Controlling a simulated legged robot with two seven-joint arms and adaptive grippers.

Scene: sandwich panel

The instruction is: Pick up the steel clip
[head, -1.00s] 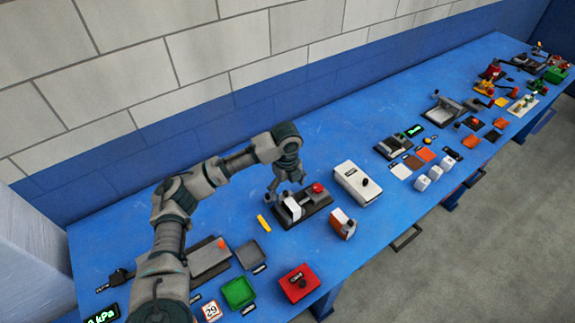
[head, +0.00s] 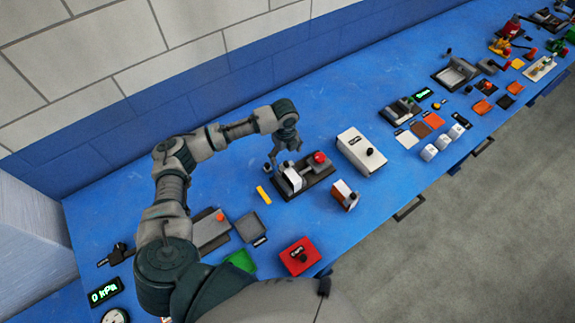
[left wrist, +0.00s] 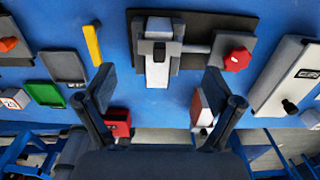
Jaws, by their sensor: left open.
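My left gripper (head: 283,158) is over the left end of a dark fixture (head: 318,181) with a red knob (head: 320,157). In the left wrist view its two fingers (left wrist: 158,95) are spread wide with nothing between them. Ahead of them is a white and grey block (left wrist: 158,66) with a small dark part (left wrist: 159,51) on top. It also shows in the head view (head: 290,180). I cannot tell which part there is the steel clip. My right gripper is not in view.
A yellow bar (head: 263,194) lies left of the fixture. A white box (head: 359,150) with a black knob stands to the right. A white-orange block (head: 344,195) and a red box (head: 299,256) are nearer the front edge. A grey tray (head: 252,226) lies left.

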